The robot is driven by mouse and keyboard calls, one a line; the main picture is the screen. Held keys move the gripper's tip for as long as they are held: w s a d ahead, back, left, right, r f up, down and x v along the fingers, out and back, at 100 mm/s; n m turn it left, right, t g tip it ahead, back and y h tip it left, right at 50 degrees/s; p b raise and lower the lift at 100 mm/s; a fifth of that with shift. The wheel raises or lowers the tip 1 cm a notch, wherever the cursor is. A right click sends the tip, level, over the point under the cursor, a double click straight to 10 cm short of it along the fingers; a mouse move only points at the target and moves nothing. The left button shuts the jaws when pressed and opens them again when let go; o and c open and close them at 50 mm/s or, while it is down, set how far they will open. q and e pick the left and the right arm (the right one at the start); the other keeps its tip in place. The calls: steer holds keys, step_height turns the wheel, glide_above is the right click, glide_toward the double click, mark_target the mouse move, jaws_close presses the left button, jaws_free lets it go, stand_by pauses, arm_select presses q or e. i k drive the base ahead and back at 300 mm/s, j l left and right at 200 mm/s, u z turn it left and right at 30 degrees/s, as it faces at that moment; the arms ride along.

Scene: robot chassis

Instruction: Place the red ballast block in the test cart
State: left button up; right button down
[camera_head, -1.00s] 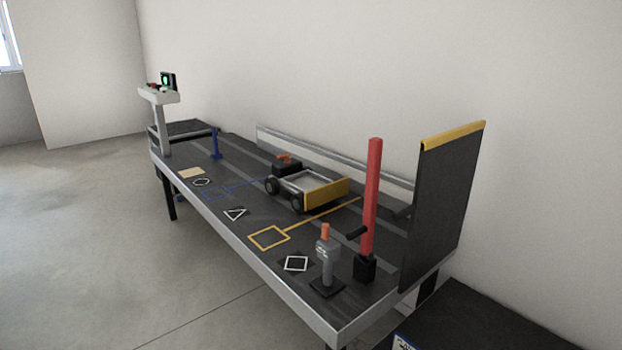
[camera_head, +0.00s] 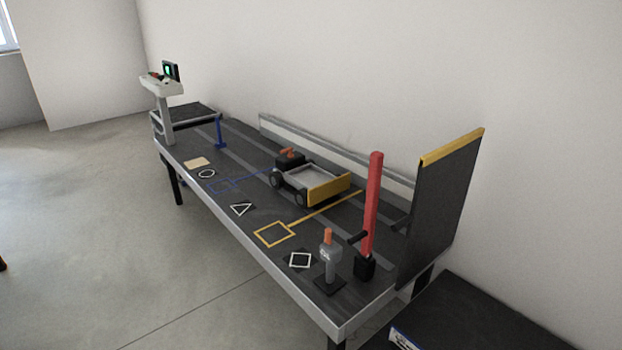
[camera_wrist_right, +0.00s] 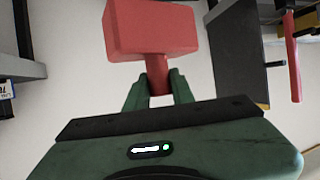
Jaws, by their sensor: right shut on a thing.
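The red ballast block (camera_wrist_right: 150,30) shows in the right wrist view as a red box with a short red stem. My right gripper (camera_wrist_right: 158,88) is shut on that stem, and the block extends beyond the fingertips, clear of any surface. The test cart (camera_head: 311,183) stands on the dark table in the head view. It has black wheels, a pale open bed, a yellow end panel and a dark box with an orange top at its far end. The bed looks empty. Neither gripper shows in the head view, and my left gripper is not in any view.
The long table (camera_head: 262,254) carries a red post (camera_head: 372,205), a grey stand with an orange top (camera_head: 329,262) and a blue post (camera_head: 219,131). A tall dark panel (camera_head: 440,205) rises at its right end. A console (camera_head: 161,86) stands at the far end. Floor in front is clear.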

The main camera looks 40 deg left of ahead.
mark_target(308, 178)
steer(key=i+j, duration=0.15)
steer(key=j, duration=0.3)
steer(key=i+j, duration=0.1)
steer(key=j, duration=0.35)
steer(key=i+j, duration=0.15)
steer(key=j, duration=0.3)
steer(key=i+j, duration=0.15)
steer(key=j, duration=0.3)
steer(key=i+j, duration=0.1)
steer(key=j, duration=0.35)
steer(key=i+j, duration=0.15)
steer(key=j, duration=0.35)
steer(key=i+j, duration=0.1)
steer(key=j, duration=0.35)
steer(key=i+j, duration=0.15)
steer(key=j, duration=0.3)
steer(key=i+j, duration=0.95)
steer(key=j, duration=0.15)
